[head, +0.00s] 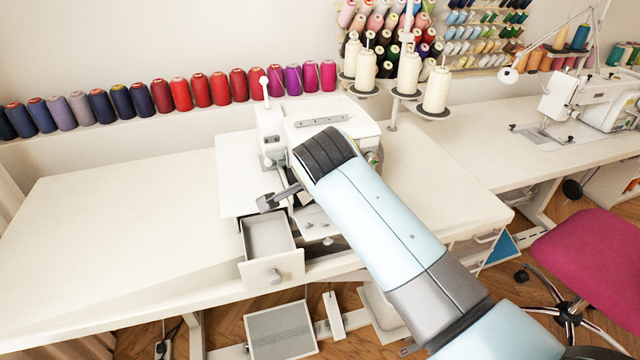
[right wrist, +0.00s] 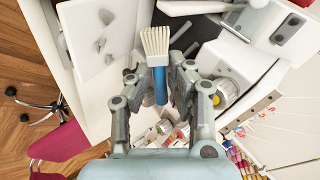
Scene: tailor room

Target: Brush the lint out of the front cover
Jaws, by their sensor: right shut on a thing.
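The front cover (head: 268,236) of the white overlock machine (head: 330,118) hangs open like a shallow tray, with a round knob on its outer face. In the right wrist view, the pale cover (right wrist: 122,25) stands at upper left with grey lint patches (right wrist: 101,45) on it. My right gripper (head: 272,201) is by the machine's front, just above the open cover. It is shut on a brush (right wrist: 155,42) with pale bristles and a blue handle. The bristles point up in the wrist view, right of the lint; contact cannot be told. My left gripper is out of view.
Thread cones (head: 395,70) stand on holders behind the machine, and a row of spools (head: 180,94) lines the wall. The table (head: 110,230) is clear at left. A pedal (head: 281,333) is on the floor; a pink chair (head: 590,260) stands at right.

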